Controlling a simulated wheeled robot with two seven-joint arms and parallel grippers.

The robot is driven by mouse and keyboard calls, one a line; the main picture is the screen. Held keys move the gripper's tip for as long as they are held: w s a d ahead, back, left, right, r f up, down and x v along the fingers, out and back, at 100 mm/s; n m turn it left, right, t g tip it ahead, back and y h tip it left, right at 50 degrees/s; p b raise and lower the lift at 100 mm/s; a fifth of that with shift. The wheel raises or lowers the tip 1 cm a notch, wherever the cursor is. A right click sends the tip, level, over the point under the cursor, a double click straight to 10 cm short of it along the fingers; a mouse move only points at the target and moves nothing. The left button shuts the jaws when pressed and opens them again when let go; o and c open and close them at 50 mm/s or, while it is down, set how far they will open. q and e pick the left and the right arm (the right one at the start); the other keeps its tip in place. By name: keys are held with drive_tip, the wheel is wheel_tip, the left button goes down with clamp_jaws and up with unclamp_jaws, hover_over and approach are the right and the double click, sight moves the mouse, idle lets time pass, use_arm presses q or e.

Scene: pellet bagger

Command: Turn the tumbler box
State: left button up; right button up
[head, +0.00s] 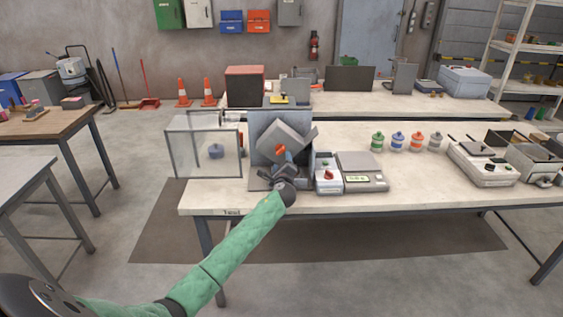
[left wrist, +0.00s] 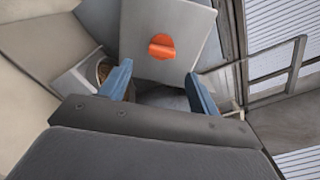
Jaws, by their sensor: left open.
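The tumbler box (head: 286,141) is a grey box mounted in front of an upright grey plate on the white table. It stands tilted, corner down, with an orange-red knob (head: 281,151) on its front face. In the left wrist view the box face (left wrist: 150,25) fills the upper middle, with the orange knob (left wrist: 161,46) on it. My left gripper (head: 281,164) reaches in from below, just in front of the box. In the left wrist view its two blue fingers (left wrist: 157,82) are apart, with the knob ahead of them and nothing between them. My right gripper is not in view.
A clear glass case (head: 205,150) stands left of the tumbler. Several small coloured bottles and another machine (head: 483,163) are further right. The table front between these machines is clear.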

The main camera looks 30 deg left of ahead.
use_arm(q)
drive_tip(key=shift+v, duration=1.1)
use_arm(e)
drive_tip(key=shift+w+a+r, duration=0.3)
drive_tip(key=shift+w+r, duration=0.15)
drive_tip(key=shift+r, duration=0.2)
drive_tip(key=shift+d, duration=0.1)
